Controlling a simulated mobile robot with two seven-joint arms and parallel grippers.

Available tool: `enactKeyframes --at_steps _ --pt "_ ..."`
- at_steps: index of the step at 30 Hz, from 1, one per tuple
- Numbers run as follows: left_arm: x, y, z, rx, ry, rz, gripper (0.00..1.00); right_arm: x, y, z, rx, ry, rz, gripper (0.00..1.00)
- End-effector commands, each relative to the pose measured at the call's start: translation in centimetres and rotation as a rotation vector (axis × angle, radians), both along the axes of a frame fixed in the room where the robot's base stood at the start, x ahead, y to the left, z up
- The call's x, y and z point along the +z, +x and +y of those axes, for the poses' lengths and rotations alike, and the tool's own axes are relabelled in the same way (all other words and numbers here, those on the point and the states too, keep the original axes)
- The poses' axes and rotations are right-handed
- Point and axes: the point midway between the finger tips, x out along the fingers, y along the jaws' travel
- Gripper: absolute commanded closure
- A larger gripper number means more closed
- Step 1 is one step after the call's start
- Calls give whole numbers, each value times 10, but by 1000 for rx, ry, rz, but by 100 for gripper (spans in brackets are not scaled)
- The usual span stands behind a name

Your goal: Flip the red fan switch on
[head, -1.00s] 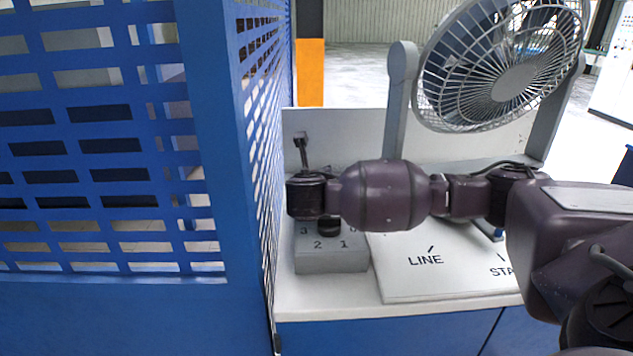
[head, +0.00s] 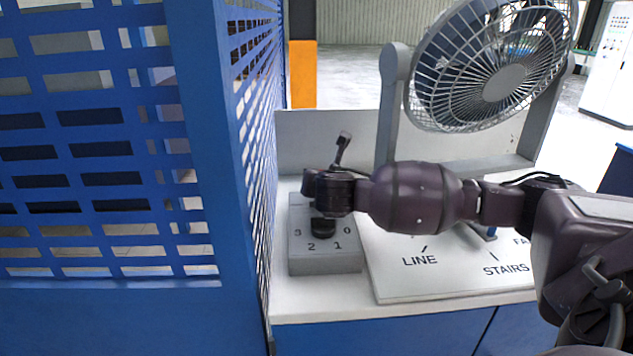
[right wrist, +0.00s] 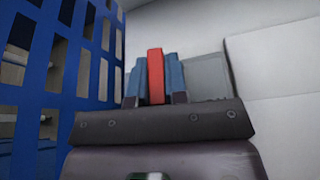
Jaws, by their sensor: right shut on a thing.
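My right gripper (head: 318,190) is above the left end of the bench in the head view, with its arm from the right. Its fingertips are hard to make out there. In the right wrist view, the right gripper (right wrist: 155,62) has two blue fingers shut on a red upright bar (right wrist: 155,85). I cannot tell from the head view whether this bar is the fan switch. A white panel (head: 400,285) lies on the bench with the labels LINE, STAIRS and a partly hidden FA. My arm covers part of it. My left gripper is not in view.
A grey dial box (head: 327,262) with a black knob, numbered 0 to 3, sits below the gripper. A blue slotted fence (head: 200,130) stands close on the left. A caged fan (head: 490,70) on a grey frame stands behind my arm.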

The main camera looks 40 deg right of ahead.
Motion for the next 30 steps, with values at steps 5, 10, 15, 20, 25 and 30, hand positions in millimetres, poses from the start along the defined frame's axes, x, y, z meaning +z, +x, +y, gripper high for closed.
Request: enactKeyframes --at_steps 5,10,15,20,25,30 --pt "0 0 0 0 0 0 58 -1 -3 -4 0 93 -57 100" --pt "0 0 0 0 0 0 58 -2 -4 -6 0 156 -94 100" --pt "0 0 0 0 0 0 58 -3 -5 -7 1 188 -114 100" --pt "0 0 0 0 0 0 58 -3 -5 -8 0 199 -121 100" --pt "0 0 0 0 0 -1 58 -3 -5 -8 0 201 -122 100" --pt "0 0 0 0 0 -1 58 -3 -5 -7 0 201 -122 83"
